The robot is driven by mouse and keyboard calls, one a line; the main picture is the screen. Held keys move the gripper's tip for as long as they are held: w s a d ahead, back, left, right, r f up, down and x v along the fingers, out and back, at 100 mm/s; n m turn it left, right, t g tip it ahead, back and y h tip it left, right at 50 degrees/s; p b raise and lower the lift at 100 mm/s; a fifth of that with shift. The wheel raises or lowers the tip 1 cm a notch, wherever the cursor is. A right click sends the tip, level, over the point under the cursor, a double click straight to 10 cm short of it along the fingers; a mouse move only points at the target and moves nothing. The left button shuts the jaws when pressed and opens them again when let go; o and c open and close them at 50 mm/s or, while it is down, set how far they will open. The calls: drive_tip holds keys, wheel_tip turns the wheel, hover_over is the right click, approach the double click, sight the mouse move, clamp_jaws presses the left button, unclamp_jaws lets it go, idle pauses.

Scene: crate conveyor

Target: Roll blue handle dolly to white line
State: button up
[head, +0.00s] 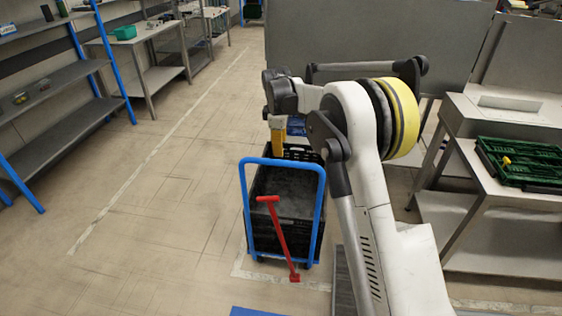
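The dolly's blue tube handle (246,200) stands upright in the middle of the head view. A dark crate (262,238) stands directly behind the handle, and the dolly's deck is mostly hidden. My arm reaches over its right side. My gripper (279,143) is at the far end of the crate, partly hidden by my arm; a yellow part shows there, and I cannot tell whether its fingers are open or touching anything. A long white line (150,165) runs along the floor to the left. A shorter white line (237,266) lies by the dolly's near end.
A red T-shaped bar (279,236) leans in front of the crate. Shelves with blue posts (113,62) and workbenches (140,35) line the left. A table with a green crate (530,165) stands at the right, and a grey panel (380,40) behind. Floor left of the dolly is clear.

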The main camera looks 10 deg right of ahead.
sight(281, 161)
drive_tip(key=f+b, duration=0.1)
drive_tip(key=f, duration=0.2)
drive_tip(key=w+f+b, duration=0.1)
drive_tip(key=f, duration=0.2)
drive_tip(key=f+b, duration=0.1)
drive_tip(key=f, duration=0.2)
drive_tip(key=shift+w+d+f, duration=0.15)
drive_tip(key=shift+w+d, duration=0.2)
clamp_jaws()
